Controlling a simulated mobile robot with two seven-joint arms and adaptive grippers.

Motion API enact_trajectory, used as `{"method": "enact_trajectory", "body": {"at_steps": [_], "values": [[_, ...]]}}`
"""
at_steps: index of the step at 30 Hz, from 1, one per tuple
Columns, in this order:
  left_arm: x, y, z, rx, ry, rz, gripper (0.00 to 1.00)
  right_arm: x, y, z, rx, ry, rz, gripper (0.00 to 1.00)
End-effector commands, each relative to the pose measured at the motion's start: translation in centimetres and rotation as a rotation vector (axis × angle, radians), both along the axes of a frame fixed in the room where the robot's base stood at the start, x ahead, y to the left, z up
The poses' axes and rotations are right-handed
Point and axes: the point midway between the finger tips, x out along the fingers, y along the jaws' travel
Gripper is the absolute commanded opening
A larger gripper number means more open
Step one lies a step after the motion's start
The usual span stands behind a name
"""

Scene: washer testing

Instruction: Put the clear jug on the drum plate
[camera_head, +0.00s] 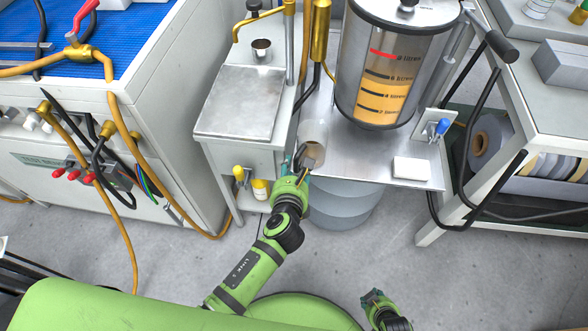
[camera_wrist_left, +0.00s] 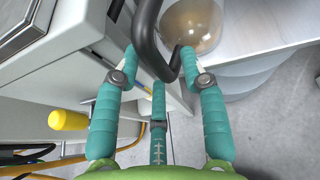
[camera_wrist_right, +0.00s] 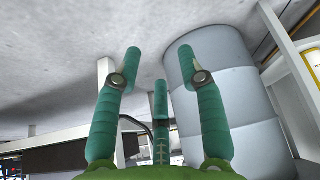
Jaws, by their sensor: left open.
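The clear jug (camera_head: 314,130) is at the left edge of the metal drum plate (camera_head: 345,165), with a brownish tint inside. It also shows at the top of the left wrist view (camera_wrist_left: 196,22), next to its dark handle (camera_wrist_left: 150,45). I cannot tell whether its base fully rests on the plate. My left gripper (camera_head: 298,165) is open at the jug, with the handle between its fingers (camera_wrist_left: 160,62). My right gripper (camera_head: 372,297) is low at the front, its fingers (camera_wrist_right: 160,65) apart and empty, away from the jug.
A large measuring cylinder (camera_head: 395,60) with amber liquid stands above the plate. A white block (camera_head: 411,168) lies at the plate's right. The grey drum (camera_head: 345,205) is underneath. A cabinet with a metal top (camera_head: 240,102) stands left. The plate's front middle is clear.

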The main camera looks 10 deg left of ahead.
Motion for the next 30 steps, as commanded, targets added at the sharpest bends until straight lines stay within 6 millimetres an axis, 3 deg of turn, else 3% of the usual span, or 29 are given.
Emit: {"method": "enact_trajectory", "body": {"at_steps": [5, 12, 18, 30], "values": [[-2.7, -0.1, 1.3, -0.001, 0.003, -0.001, 0.42, -0.2, -0.3, 0.3, -0.002, -0.012, 0.006, 0.4], [-7.5, -0.3, 3.3, 0.0, 0.002, 0.0, 0.42, -2.8, -0.5, 0.3, -0.006, 0.041, 0.003, 0.4], [-10.2, -0.5, 4.5, -0.001, 0.001, 0.0, 0.42, -4.0, -0.6, 0.2, -0.009, 0.068, -0.001, 0.4], [-11.0, -0.5, 4.5, -0.009, 0.006, 0.003, 0.42, -4.4, -0.6, 0.1, -0.01, 0.077, -0.002, 0.4]]}}
